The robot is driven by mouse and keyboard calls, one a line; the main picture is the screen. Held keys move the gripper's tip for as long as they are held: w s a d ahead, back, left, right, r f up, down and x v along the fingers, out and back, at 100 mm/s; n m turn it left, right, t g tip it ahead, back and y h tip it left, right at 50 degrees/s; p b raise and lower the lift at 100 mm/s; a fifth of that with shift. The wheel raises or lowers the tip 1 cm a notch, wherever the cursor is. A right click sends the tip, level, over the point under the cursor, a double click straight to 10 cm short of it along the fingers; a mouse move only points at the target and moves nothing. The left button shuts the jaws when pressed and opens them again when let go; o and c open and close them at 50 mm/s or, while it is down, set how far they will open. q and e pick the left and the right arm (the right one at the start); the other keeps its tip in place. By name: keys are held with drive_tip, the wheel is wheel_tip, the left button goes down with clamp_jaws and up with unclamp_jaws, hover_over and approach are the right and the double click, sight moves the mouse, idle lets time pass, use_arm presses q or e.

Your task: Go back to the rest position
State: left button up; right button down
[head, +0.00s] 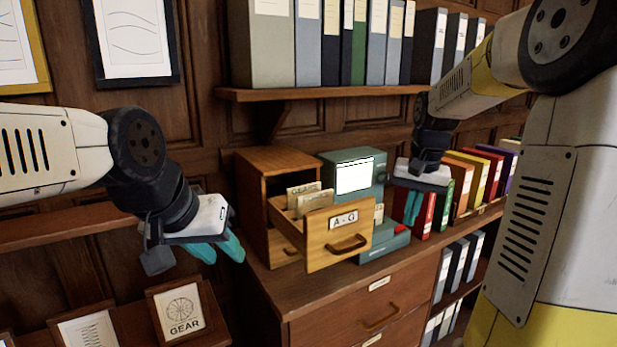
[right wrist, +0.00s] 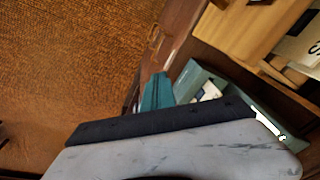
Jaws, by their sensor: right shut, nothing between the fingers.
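My left gripper (head: 224,254) hangs at the left of the head view, with its teal fingers pointing down and right, left of the wooden card cabinet (head: 270,158). Its fingers overlap, so its opening is unclear. My right gripper (head: 412,208) is near the middle right, in front of the row of books and right of the teal machine (head: 346,155). In the right wrist view its teal fingers (right wrist: 157,93) are together, with nothing between them. Both grippers appear clear of the furniture.
The cabinet's "A - G" drawer (head: 325,247) is pulled out, with file cards (head: 308,200) in it. The cabinet stands on a wooden dresser (head: 330,309). A shelf of binders (head: 265,45) hangs above. A framed "GEAR" picture (head: 183,311) stands lower left.

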drive_tip(key=s+a+r+n+t, duration=0.1)
drive_tip(key=s+a, duration=0.2)
drive_tip(key=s, duration=0.3)
drive_tip(key=s+a+r+n+t+y, duration=0.1)
drive_tip(key=s+a+n+t, duration=0.1)
drive_tip(key=s, duration=0.5)
drive_tip(key=s+a+r+n+t, duration=0.1)
drive_tip(key=s+a, duration=0.3)
drive_tip(key=s, duration=0.2)
drive_tip(key=shift+s+a+r+n+y, duration=0.15)
drive_tip(key=shift+s+r+n+y, duration=0.15)
drive_tip(key=shift+r+y, duration=0.1)
